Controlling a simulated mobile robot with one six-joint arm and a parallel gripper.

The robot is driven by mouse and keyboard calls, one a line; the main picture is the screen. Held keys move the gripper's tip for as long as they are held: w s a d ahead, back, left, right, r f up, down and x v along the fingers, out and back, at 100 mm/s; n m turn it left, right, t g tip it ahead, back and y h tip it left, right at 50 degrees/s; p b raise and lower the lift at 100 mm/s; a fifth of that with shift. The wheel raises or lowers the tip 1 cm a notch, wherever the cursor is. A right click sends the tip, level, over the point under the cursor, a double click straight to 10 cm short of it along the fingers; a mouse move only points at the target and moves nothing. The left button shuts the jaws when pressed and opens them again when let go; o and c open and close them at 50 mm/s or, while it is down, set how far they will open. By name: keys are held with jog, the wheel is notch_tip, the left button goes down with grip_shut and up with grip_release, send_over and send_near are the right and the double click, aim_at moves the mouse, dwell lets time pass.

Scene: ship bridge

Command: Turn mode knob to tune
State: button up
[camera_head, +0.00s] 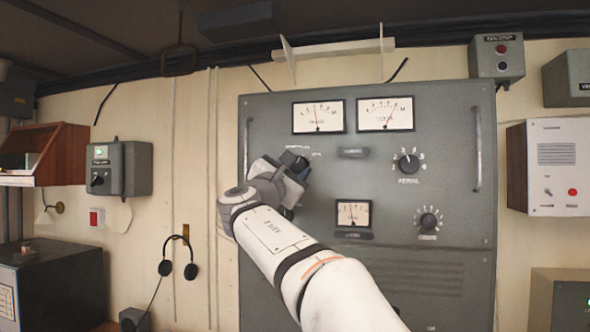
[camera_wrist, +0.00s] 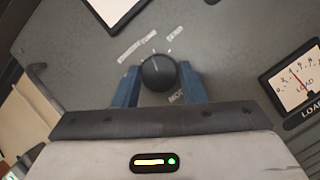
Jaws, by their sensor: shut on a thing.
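The mode knob (camera_wrist: 158,72) is round and black, on the grey front panel (camera_head: 450,135). In the wrist view my gripper (camera_wrist: 160,76) has its two blue fingers on either side of the knob, shut on it. Small white labels arc above the knob, and a label that looks like MODE sits below it at right. A faint mark on the knob seems to point up and slightly left; which label it meets is unclear. In the head view my gripper (camera_head: 292,168) is at the panel's upper left and covers most of the knob.
The aerial knob (camera_head: 409,163) and a smaller knob (camera_head: 428,221) are to the right. A load meter (camera_wrist: 295,82) is right of the gripper in the wrist view. Two meters (camera_head: 318,117) (camera_head: 385,114) are above. A vertical handle (camera_head: 246,150) stands at the panel's left edge.

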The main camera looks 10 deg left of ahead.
jog(key=o, duration=1)
jog(key=b+v, duration=0.3)
jog(key=v, duration=0.4)
jog(key=shift+s+b, duration=0.4)
jog(key=shift+a+f, duration=0.1)
jog(key=shift+f, duration=0.05)
